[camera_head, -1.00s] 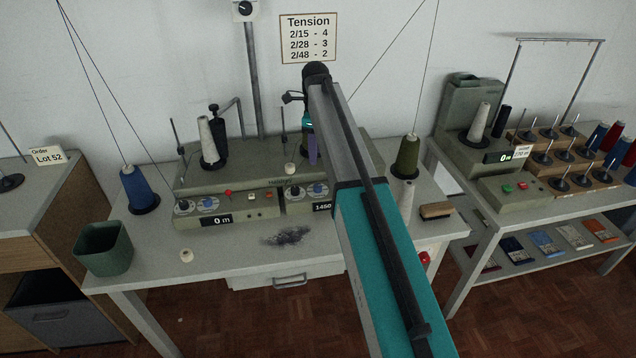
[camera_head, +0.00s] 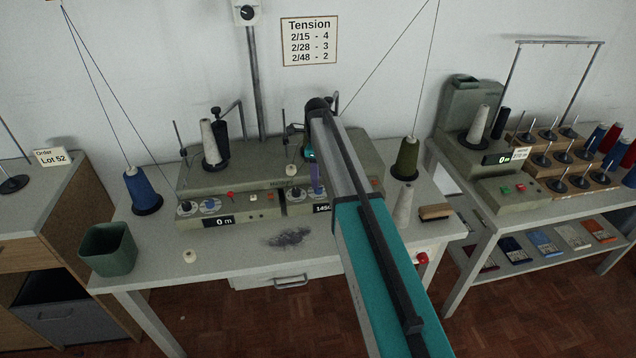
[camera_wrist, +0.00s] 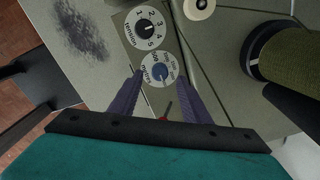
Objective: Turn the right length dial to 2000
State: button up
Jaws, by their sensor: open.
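The right length dial (camera_wrist: 160,71) is a white disc marked in meters with a blue knob. It lies between and beyond my gripper's fingertips in the wrist view. The tension dial (camera_wrist: 145,28) is just above it, with a black knob. My gripper (camera_wrist: 162,82) is open, its two purple fingers spread on either side of the length dial; I cannot tell whether they touch the knob. In the head view my gripper (camera_head: 316,190) is in front of the right panel and hides much of the dials there. The right display (camera_head: 322,209) reads 1450, partly covered by my arm.
The left display (camera_head: 219,221) reads 0 m. A red lever (camera_wrist: 167,107) is near the fingers. An olive cone (camera_wrist: 291,68) stands to the right. Grey lint (camera_head: 287,237) lies on the table. A tension chart (camera_head: 309,41) hangs on the wall.

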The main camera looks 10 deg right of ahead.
jog(key=shift+f+p, duration=0.5)
jog(key=shift+f, duration=1.65)
jog(key=c, duration=1)
